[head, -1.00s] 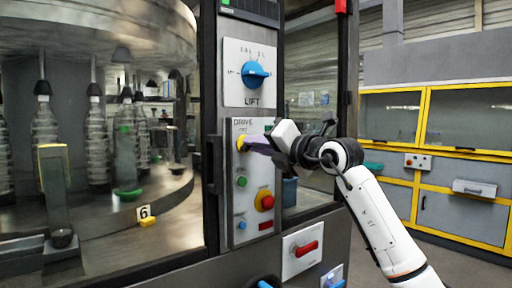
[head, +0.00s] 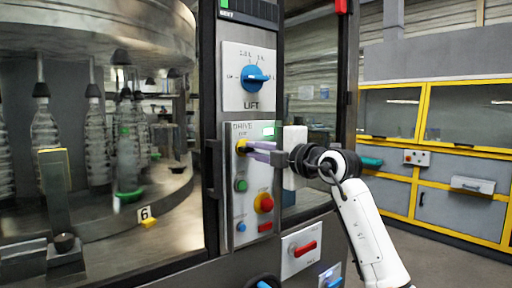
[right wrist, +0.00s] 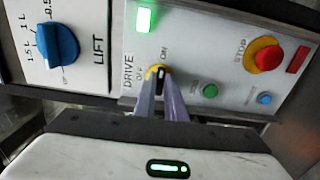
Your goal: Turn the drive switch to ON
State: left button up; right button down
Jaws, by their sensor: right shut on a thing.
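The yellow-ringed drive switch (head: 242,147) sits near the top of the DRIVE panel (head: 232,222), beside the machine's window. In the right wrist view the drive switch (right wrist: 158,71) has a dark handle, with OFF printed to its left and ON above it. My right gripper (head: 250,149) reaches in from the right, its two pale purple fingers shut on the handle. In the right wrist view the right gripper (right wrist: 161,88) has a finger on each side of the handle. The fingers partly hide the handle, so its exact angle is hard to read. My left gripper is not in view.
Above is the blue LIFT knob (head: 254,78). Below are a green button (head: 240,185), a red stop button on yellow (head: 264,202) and a blue button (head: 241,226). A green light (right wrist: 145,18) is lit on the panel. A black handle (head: 213,170) stands left of the panel.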

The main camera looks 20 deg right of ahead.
dwell(0.5)
jog(key=c, duration=1.8)
grip_release()
jog(key=b+v, duration=0.2)
jog(key=v, duration=0.8)
jog(key=shift+s+d, duration=0.1)
jog(key=shift+s, duration=0.05)
